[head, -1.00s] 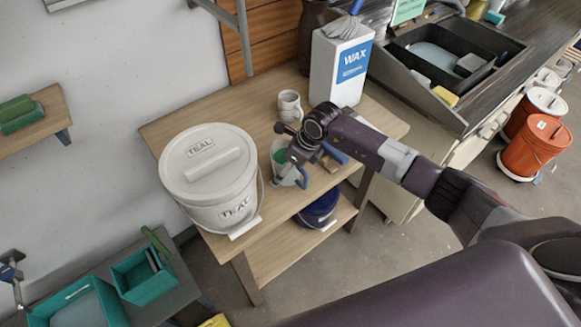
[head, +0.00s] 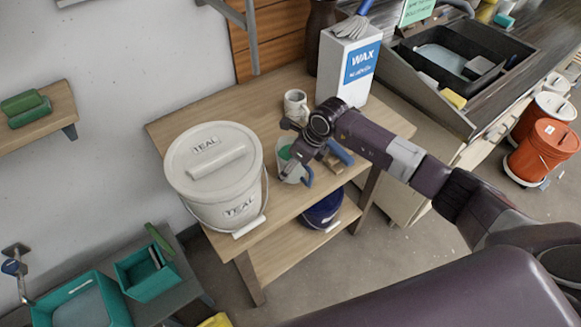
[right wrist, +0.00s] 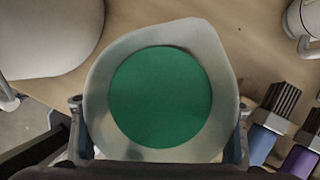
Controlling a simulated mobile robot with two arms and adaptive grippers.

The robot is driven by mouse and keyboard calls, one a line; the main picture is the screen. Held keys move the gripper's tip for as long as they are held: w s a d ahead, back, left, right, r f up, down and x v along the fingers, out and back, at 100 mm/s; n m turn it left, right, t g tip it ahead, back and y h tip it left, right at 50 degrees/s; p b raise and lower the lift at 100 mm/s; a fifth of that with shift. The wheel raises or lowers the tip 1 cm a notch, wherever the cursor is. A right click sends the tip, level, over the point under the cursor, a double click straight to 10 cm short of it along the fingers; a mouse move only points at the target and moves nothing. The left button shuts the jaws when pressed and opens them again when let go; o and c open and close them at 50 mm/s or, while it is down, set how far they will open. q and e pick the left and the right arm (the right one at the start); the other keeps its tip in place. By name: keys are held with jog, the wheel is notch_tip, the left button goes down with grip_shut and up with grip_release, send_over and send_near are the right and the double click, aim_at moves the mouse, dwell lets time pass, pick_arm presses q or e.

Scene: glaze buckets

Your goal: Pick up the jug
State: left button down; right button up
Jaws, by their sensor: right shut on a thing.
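The gripper hides part of the jug in the head view. My left gripper is not in view.
The lidded TEAL bucket (head: 215,190) stands close left of the jug. A white mug (head: 295,105) and a WAX container (head: 345,75) stand behind. A dark blue bucket (head: 323,210) sits on the lower shelf.

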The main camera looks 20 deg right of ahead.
notch_tip(320, 180, up, 19)
jog(key=b, duration=0.5)
jog(key=shift+b, duration=0.35)
dwell(0.3)
jog(key=s+d+f+n+g+h+b, duration=0.1)
jog(key=s+f+n+g, duration=0.2)
jog(key=s+n, duration=0.8)
jog(key=s+d+f+n+g+h+b, duration=0.1)
jog(key=s+f+n+g+h, duration=0.1)
jog(key=s+n, duration=0.9)
jog(key=f+n+g, duration=0.1)
jog(key=n+g, duration=0.1)
jog(key=n, duration=0.3)
jog(key=shift+s+d+f+n+g+b, duration=0.2)
jog(key=shift+s+d+n+g+b, duration=0.1)
jog(key=shift+b, duration=0.05)
jog(key=shift+w, duration=0.15)
